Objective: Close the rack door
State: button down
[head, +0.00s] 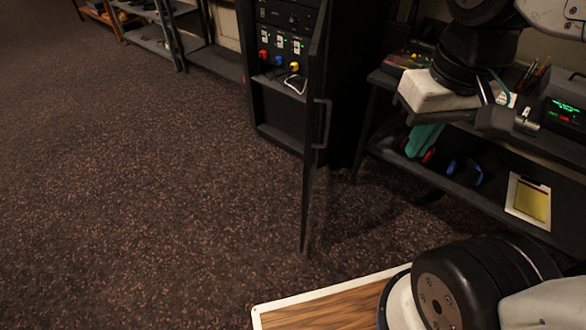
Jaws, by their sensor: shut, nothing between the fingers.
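The black equipment rack (272,118) stands at top centre, with its front open to view. Its dark door (312,165) stands swung open toward me, seen nearly edge-on. A dark bar handle (322,123) shows on the door's right side. My gripper (527,125) is at the upper right, in front of the desk and well to the right of the door handle. It is shut and empty, and does not touch the door. The top of the rack and door is cut off by the frame.
A dark desk with shelves (470,193) stands right of the rack, holding a device with a green display (563,110), blue headphones (464,172) and a yellow notepad (530,201). Low shelving (215,60) runs left of the rack. The speckled carpet (140,200) is clear at left.

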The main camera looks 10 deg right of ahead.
jog(key=w+d+f+m+g+y, duration=0.1)
jog(key=w+f+m+g+y, duration=0.1)
jog(key=w+f+m+y, duration=0.6)
jog(key=w+d+f+m+g+y, duration=0.1)
jog(key=w+f+m+g+y, duration=0.15)
jog(key=w+f, duration=0.6)
jog(key=w+d+f+m+t+y, duration=0.2)
jog(key=w+d+f+m+t, duration=0.15)
jog(key=f, duration=0.35)
jog(key=w+d+f+m+t+y, duration=0.2)
jog(key=f+m+t, duration=0.2)
jog(key=f, duration=0.3)
jog(key=w+d+f+m+t+y, duration=0.2)
jog(key=w+d+f+m+t, duration=0.15)
jog(key=f, duration=0.25)
jog(key=x, duration=1.4)
jog(key=shift+s+f+m, duration=0.15)
jog(key=shift+f+m, duration=0.2)
jog(key=shift+a, duration=0.15)
